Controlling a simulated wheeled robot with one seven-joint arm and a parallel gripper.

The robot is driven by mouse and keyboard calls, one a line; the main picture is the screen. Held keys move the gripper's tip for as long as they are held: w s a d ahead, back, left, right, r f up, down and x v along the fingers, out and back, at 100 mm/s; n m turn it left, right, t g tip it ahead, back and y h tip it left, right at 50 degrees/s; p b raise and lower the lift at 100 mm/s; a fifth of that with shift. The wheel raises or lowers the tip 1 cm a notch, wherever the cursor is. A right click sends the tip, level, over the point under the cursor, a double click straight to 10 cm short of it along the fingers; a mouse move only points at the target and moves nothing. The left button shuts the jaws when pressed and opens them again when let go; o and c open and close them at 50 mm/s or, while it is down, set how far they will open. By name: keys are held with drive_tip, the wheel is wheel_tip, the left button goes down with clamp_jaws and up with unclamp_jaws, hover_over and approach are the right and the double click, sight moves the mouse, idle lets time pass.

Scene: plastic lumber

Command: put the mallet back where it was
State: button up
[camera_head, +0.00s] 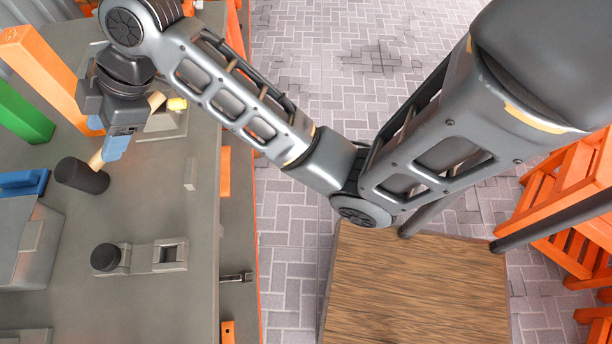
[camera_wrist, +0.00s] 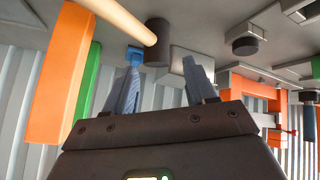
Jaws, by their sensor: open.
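The mallet has a black cylindrical head (camera_head: 82,175) and a pale wooden handle (camera_head: 156,99). It is over the grey bench, its handle running up and right behind my gripper (camera_head: 106,138). In the wrist view, the mallet head (camera_wrist: 158,45) shows just beyond and between my spread fingertips (camera_wrist: 162,64), and the handle (camera_wrist: 115,15) runs to the upper left. My gripper is open, and I see no grip on the mallet. The middle of the handle is hidden in the head view. I cannot tell whether the mallet touches the bench.
A grey holder (camera_head: 140,257) with a black round piece (camera_head: 105,257) sits at the bench front. Another grey fitting (camera_head: 168,122) is beside my gripper. A wooden top (camera_head: 415,290) is right.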

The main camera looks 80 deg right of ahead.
drive_tip(key=s+a+f+m+t, duration=0.1)
drive_tip(key=s+a+f+m, duration=0.1)
drive_tip(key=s+a+f, duration=0.1)
drive_tip(key=s+a+f+m+t, duration=0.1)
drive_tip(key=s+a+f+m, duration=0.2)
drive_tip(key=a, duration=0.1)
drive_tip(key=shift+s+t+h, duration=0.15)
drive_tip(key=shift+t+h, duration=0.15)
drive_tip(key=shift+t, duration=0.1)
drive_tip(key=s+m, duration=0.1)
drive_tip(key=s, duration=0.2)
drive_tip(key=s+f+m+t+h, duration=0.1)
drive_tip(key=s, duration=0.2)
drive_tip(key=s+f+m+h, duration=0.1)
drive_tip(key=s+m, duration=0.1)
drive_tip(key=s, duration=0.1)
drive_tip(key=shift+s+a+f+t, duration=0.2)
drive_tip(key=shift+a+t, duration=0.2)
drive_tip(key=s+d+r+t, duration=0.1)
drive_tip(key=s+r, duration=0.3)
drive_tip(key=s, duration=0.6)
drive_tip(key=s+d+r+m+t+h, duration=0.1)
drive_tip(key=s+r, duration=0.4)
drive_tip(key=s, duration=0.5)
drive_tip(key=d+t, duration=0.1)
drive_tip(key=d, duration=0.1)
drive_tip(key=shift+s+d, duration=0.3)
drive_tip(key=shift+d, duration=0.05)
